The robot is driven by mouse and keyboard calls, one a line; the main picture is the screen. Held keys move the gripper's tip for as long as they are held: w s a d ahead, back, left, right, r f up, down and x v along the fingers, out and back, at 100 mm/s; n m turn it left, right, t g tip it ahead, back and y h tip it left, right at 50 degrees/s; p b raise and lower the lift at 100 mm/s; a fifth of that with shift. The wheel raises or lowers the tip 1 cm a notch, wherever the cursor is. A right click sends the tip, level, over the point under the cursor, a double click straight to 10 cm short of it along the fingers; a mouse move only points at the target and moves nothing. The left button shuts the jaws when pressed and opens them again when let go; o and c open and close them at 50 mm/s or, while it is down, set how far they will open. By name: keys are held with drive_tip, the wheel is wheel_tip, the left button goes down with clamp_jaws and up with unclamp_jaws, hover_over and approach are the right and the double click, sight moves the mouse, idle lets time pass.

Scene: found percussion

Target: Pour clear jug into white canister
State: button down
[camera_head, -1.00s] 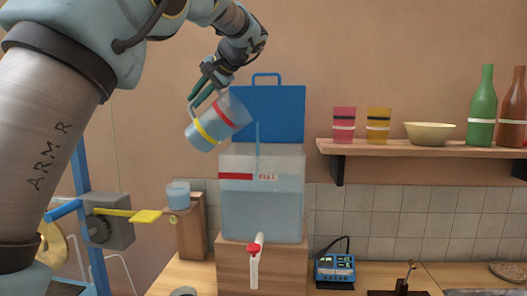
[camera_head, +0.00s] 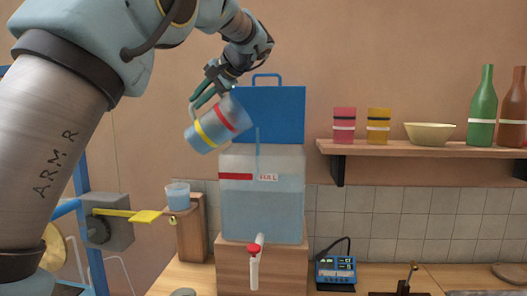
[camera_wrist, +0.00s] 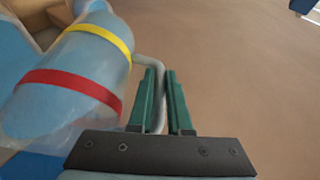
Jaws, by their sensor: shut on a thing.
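The clear jug (camera_head: 217,125), with a red and a yellow band, hangs tilted in the air, its mouth end to the right over the canister. My gripper (camera_head: 202,97) is shut on its handle, which shows between the green fingers (camera_wrist: 162,78) in the wrist view; the jug (camera_wrist: 70,65) lies to their left there. The whitish see-through canister (camera_head: 262,205) stands upright below the mouth, its blue lid (camera_head: 272,115) raised behind. A thin bluish stream (camera_head: 257,140) runs down into the canister. Bluish liquid fills much of it, near the FULL label (camera_head: 268,177). The jug's inside level is unclear.
The canister stands on a wooden block (camera_head: 235,268) with a red-handled tap (camera_head: 254,262) at its front. A small cup (camera_head: 178,197) stands on a wooden post at left, beside a yellow lever (camera_head: 145,216). A shelf (camera_head: 400,148) with cups, bowl and bottles is at right.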

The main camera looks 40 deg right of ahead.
drive_tip(key=shift+s+d+r+m+t+y+b, duration=0.25)
drive_tip(key=shift+s+d+t+y+b, duration=0.35)
drive_tip(key=shift+t, duration=0.1)
drive_tip(key=shift+s+d+r+m+t+y+b, duration=0.25)
drive_tip(key=shift+s+d+t+y+b, duration=0.25)
drive_tip(key=shift+t, duration=0.2)
idle(3.9)
